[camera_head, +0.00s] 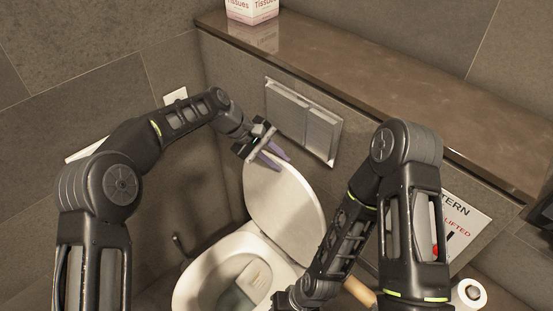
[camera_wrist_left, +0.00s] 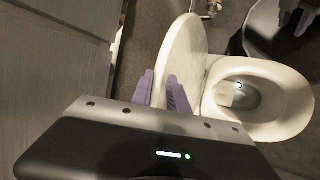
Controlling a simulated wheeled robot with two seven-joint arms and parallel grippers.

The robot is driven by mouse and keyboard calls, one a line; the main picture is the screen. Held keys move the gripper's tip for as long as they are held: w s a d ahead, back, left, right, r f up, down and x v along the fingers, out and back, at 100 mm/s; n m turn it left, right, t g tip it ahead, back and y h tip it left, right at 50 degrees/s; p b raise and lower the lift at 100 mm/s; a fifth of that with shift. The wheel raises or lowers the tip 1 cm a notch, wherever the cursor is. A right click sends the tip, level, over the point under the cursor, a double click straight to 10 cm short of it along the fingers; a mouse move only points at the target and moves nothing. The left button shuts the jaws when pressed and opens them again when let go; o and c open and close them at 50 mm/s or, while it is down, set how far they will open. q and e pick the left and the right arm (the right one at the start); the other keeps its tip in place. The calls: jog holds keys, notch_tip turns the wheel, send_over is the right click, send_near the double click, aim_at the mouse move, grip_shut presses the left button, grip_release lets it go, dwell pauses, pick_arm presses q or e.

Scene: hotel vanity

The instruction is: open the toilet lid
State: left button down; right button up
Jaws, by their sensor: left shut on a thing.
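The white toilet lid (camera_head: 285,195) stands raised, tilted back toward the wall, with the bowl (camera_head: 205,265) uncovered below it. My left gripper (camera_head: 272,158) is shut on the lid at its upper edge, with the purple fingers either side of it. In the left wrist view the lid (camera_wrist_left: 182,50) rises between the fingers (camera_wrist_left: 163,92), and the open bowl (camera_wrist_left: 285,100) lies to the right. My right gripper (camera_wrist_left: 292,18) shows partly at the top right of the left wrist view, apart from the lid; its jaws are not clear.
A flush plate (camera_head: 303,118) is on the tiled wall behind the lid. A brown ledge (camera_head: 370,85) runs above it, with a tissue box (camera_head: 252,10) on it. A sign (camera_head: 462,225) and a paper roll (camera_head: 468,292) are at the right, beyond my right arm.

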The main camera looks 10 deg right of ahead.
pick_arm(q)
jog(key=shift+s+a+f, duration=0.15)
jog(key=shift+f, duration=0.3)
jog(key=c, duration=1.3)
grip_release()
jog(key=shift+r, duration=0.2)
jog(key=b+v, duration=0.1)
jog(key=v, duration=0.6)
jog(key=shift+a+r, duration=0.15)
jog(key=shift+r, duration=0.15)
